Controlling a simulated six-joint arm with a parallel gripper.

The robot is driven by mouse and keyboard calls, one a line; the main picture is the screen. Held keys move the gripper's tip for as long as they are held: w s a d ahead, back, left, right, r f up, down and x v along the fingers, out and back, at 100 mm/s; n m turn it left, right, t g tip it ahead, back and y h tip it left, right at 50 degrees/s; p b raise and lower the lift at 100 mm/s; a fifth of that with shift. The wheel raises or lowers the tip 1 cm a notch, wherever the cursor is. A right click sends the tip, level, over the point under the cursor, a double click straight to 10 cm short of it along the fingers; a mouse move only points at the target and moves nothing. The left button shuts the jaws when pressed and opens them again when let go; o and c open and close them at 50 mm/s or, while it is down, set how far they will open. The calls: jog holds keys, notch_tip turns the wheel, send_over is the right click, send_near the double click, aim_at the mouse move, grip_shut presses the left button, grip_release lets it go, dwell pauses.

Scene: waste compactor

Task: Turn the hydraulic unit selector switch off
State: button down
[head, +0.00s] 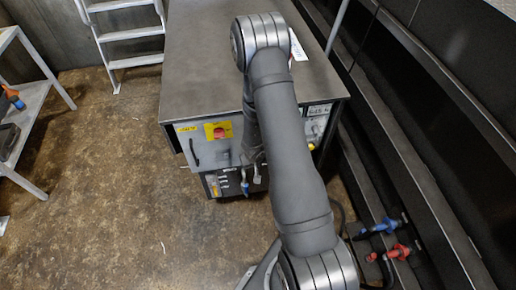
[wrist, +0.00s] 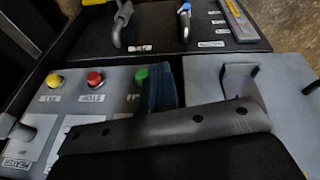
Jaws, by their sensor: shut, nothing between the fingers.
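In the wrist view the cabinet's button panel (wrist: 115,76) appears upside down. It carries a yellow, a red and a green button and several labels. My gripper (wrist: 163,86) shows there as dark blue fingertips, closed together and empty, over the panel beside the green button. A grey bar with holes crosses the lower picture and hides part of the panel. I cannot pick out the hydraulic unit selector switch for certain. In the head view my arm covers the middle of the cabinet (head: 196,75) front, so my gripper is hidden there.
A red rotary switch on a yellow plate (head: 218,131) sits on the cabinet front, left of my arm. A black lower box (wrist: 215,30) carries valve handles. Blue (head: 384,226) and red (head: 397,252) valves stand at right. A shelf (head: 38,95) stands left; floor between is clear.

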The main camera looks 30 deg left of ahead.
jog(key=s+a+r+n+t, duration=0.3)
jog(key=s+r+t, duration=0.5)
jog(key=r+t, duration=0.3)
jog(key=w+d+f+g, duration=0.1)
jog(key=w+f, duration=0.5)
jog(key=w, duration=0.5)
jog(key=shift+w+d, duration=0.2)
jog(key=shift+w, duration=0.1)
jog(key=shift+f, duration=0.2)
